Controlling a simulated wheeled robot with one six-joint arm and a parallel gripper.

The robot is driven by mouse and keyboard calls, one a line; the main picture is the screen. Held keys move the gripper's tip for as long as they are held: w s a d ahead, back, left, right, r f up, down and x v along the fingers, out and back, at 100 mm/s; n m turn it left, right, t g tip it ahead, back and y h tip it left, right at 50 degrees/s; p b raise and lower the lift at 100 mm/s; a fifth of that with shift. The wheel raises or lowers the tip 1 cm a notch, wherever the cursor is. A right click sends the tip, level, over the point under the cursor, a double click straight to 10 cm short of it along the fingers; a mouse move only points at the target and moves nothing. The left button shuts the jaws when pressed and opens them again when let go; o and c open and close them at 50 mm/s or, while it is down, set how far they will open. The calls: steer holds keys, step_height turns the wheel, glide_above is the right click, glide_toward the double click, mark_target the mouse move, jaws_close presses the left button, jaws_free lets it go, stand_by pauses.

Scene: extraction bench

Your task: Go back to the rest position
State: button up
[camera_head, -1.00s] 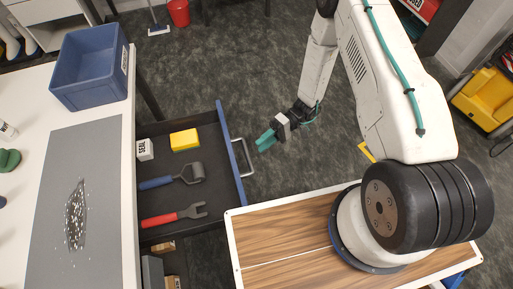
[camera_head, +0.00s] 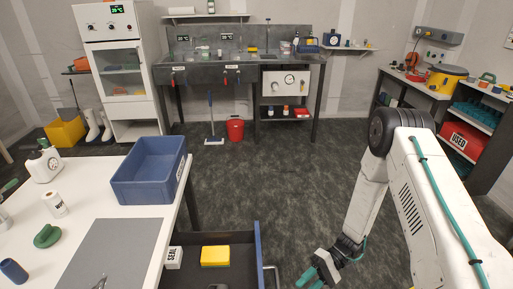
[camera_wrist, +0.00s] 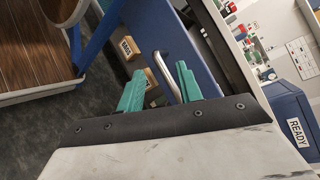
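My gripper (camera_head: 318,272) is at the lower right in the head view, with its teal fingers just right of the open drawer (camera_head: 258,240). In the wrist view my gripper (camera_wrist: 158,88) has its two teal fingers spread apart with nothing between them. The drawer handle (camera_wrist: 168,75) shows behind the gap; I cannot tell that it touches a finger. My arm is bent, with the forearm hanging down over the floor.
The drawer holds a yellow block (camera_head: 215,256) and a white SEAL box (camera_head: 174,258). A blue bin (camera_head: 150,172) stands on the white table at left. A red bucket (camera_head: 235,130) and a sink bench (camera_head: 240,72) are at the back. The middle floor is clear.

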steer(key=s+d+r+h, duration=0.1)
steer(key=d+r+h, duration=0.15)
steer(key=r, duration=0.65)
steer(key=s+d+r+m+t+h, duration=0.1)
steer(key=d+r+h, duration=0.15)
steer(key=r, duration=0.65)
steer(key=s+d+r+h, duration=0.15)
steer(key=r+h, duration=0.25)
steer(key=r, duration=0.4)
steer(key=s+d+r+t+h, duration=0.2)
steer(key=s+r+t, duration=0.2)
steer(key=r, duration=0.5)
steer(key=s+d+r+t+h, duration=0.1)
steer(key=s+d+r+t, duration=0.1)
steer(key=s+r+t, duration=0.3)
step_height(320, 180, up, 4)
steer(key=shift+s+d+h, duration=0.25)
steer(key=shift+s+h, duration=0.15)
steer(key=shift+s, duration=0.65)
steer(key=shift+s, duration=0.1)
